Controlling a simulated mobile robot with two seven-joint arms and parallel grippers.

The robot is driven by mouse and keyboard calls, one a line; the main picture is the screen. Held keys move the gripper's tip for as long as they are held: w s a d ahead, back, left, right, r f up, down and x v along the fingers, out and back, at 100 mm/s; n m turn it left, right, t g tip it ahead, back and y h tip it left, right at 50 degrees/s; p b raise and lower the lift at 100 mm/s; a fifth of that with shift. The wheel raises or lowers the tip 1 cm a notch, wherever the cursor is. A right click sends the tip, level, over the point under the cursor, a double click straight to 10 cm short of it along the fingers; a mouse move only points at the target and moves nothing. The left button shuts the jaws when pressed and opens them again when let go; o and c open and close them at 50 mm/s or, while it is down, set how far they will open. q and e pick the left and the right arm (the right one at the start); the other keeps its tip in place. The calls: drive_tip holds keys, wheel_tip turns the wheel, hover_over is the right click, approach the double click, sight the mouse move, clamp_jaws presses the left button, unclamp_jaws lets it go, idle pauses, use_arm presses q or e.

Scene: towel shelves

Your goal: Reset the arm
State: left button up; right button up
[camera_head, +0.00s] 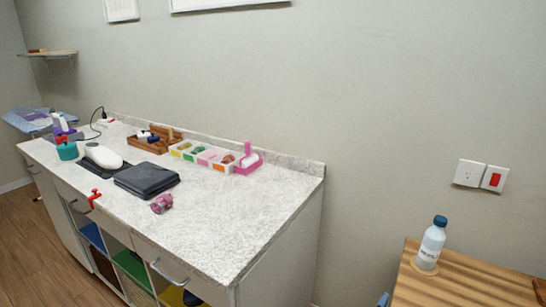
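Neither of my grippers shows clearly in the head view, and no arm is seen coming in from the left. A small blue piece at the bottom edge, left of the wooden table, is too small to identify. No towel or towel shelf can be made out for certain.
A long counter (240,215) with a speckled white top runs along the wall. A black folded item (146,179), a pink roll (162,203) and a tray of colored compartments (201,156) lie on it. A bottle (431,245) stands on a wooden table (440,291). Wooden floor is free at lower left.

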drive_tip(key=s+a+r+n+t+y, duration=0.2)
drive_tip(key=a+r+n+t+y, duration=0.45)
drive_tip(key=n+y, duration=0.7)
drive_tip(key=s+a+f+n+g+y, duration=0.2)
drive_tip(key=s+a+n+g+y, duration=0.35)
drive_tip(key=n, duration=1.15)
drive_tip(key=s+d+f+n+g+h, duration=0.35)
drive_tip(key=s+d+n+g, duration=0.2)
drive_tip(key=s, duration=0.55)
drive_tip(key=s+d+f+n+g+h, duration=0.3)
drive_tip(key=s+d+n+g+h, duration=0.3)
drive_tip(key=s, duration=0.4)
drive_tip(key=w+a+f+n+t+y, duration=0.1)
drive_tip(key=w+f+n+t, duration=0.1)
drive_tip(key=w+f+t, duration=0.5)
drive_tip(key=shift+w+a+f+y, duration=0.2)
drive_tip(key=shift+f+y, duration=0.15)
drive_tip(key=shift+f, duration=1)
